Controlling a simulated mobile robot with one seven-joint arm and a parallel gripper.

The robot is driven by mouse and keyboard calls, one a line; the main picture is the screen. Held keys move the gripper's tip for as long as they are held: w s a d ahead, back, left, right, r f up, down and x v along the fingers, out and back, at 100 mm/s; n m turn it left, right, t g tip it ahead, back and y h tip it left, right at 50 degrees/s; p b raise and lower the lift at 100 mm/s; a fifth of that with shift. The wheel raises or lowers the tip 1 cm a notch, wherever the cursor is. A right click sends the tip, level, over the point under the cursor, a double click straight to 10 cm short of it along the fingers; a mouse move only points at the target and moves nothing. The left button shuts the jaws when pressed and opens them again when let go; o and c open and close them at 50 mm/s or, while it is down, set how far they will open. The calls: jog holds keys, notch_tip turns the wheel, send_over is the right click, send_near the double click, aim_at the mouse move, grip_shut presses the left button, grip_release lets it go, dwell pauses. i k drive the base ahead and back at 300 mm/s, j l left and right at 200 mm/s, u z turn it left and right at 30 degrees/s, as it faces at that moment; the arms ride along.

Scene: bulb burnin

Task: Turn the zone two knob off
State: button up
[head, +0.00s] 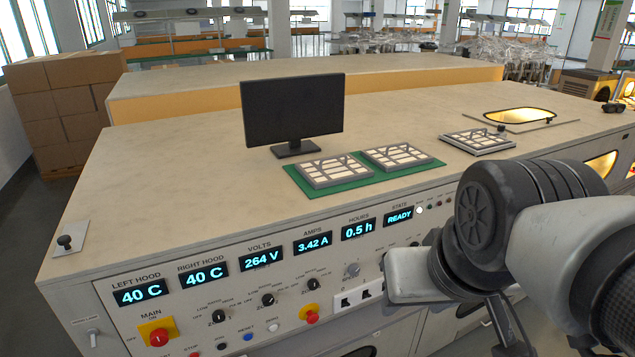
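Three black zone knobs sit in a row on the front panel, a left knob (218,316), a middle knob (268,299) and a right knob (313,284). The zone numbers under them are too small to read, so I cannot tell for sure which is zone two; the middle one fits by order. Their exact pointer settings are not clear. My arm comes in from the right and covers the panel's right part. Dark parts at the bottom edge may be my gripper (506,340); its fingertips cannot be made out. Nothing of mine touches the three knobs.
Lit displays (262,259) run above the knobs. A red main switch (158,337) on a yellow plate is lower left, a red button (312,316) lower right, a blue button (247,336) below. A monitor (293,108) and lamp trays (328,170) stand on the bench top.

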aim_at(268, 300)
jog(key=u, duration=0.8)
jog(key=l+u, duration=0.3)
jog(key=l, duration=0.2)
jog(key=l+u, duration=0.3)
jog(key=l, duration=0.15)
